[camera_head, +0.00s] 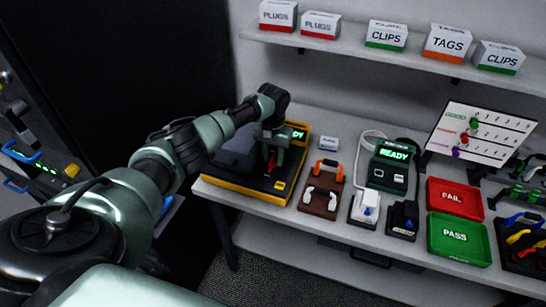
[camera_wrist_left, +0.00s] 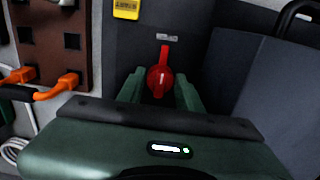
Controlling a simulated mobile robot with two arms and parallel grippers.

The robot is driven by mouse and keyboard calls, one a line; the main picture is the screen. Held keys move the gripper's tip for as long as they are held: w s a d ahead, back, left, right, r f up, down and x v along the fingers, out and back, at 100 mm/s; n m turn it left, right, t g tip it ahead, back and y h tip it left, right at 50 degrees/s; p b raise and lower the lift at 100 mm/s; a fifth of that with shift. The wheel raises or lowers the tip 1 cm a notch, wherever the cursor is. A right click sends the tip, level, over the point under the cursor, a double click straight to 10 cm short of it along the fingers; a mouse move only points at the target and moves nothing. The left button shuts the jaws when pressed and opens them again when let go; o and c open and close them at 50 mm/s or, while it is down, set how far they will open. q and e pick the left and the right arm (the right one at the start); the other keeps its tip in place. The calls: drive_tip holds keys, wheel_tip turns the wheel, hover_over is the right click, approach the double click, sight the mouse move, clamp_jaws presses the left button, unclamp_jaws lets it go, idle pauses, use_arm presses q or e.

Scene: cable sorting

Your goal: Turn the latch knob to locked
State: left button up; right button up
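The latch knob (camera_wrist_left: 160,80) is red with a narrow lever that points up in the left wrist view, toward a small label plate. It sits on the dark face of a yellow-edged black box (camera_head: 240,185); in the head view only a bit of the red knob (camera_head: 272,162) shows beneath my gripper. My left gripper (camera_wrist_left: 160,88) has its two green fingers on either side of the knob, apart, with little room between them and it. I cannot tell whether they touch it. My right gripper is in neither view.
Right of the box are a brown board (camera_head: 319,204) with orange and white connectors, a tester (camera_head: 390,172) reading READY, a red FAIL tray (camera_head: 455,198) and a green PASS tray (camera_head: 460,239). A shelf (camera_head: 345,44) with labelled boxes runs above.

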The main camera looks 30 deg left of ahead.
use_arm(q)
drive_tip(key=c, duration=0.5)
clamp_jaws()
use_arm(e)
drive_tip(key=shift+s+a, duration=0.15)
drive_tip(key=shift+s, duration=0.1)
